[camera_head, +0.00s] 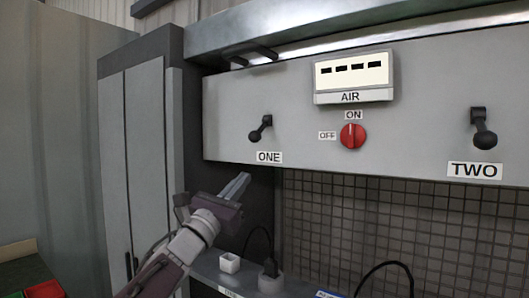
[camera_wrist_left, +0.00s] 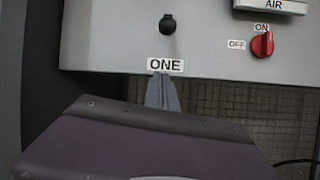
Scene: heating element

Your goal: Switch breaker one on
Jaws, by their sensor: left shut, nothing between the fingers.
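Breaker one is a black lever with a round knob (camera_head: 260,128) on the grey panel, above the label ONE (camera_head: 269,157). In the head view the lever is tilted, with one end up and to the right and the other down and to the left. The lever also shows nearly end-on in the left wrist view (camera_wrist_left: 167,23), above the ONE label. My left gripper (camera_head: 240,182) is shut and empty, below and slightly left of the ONE label, apart from the lever. Its fingers (camera_wrist_left: 162,92) point up toward the panel. My right gripper is not in view.
A red dial (camera_head: 352,136) with OFF and ON labels sits under the AIR display (camera_head: 353,74). Breaker two's lever (camera_head: 483,128) is at the right. A shelf with a white cup (camera_head: 229,263) and cables lies below. A grey cabinet (camera_head: 135,150) stands at left.

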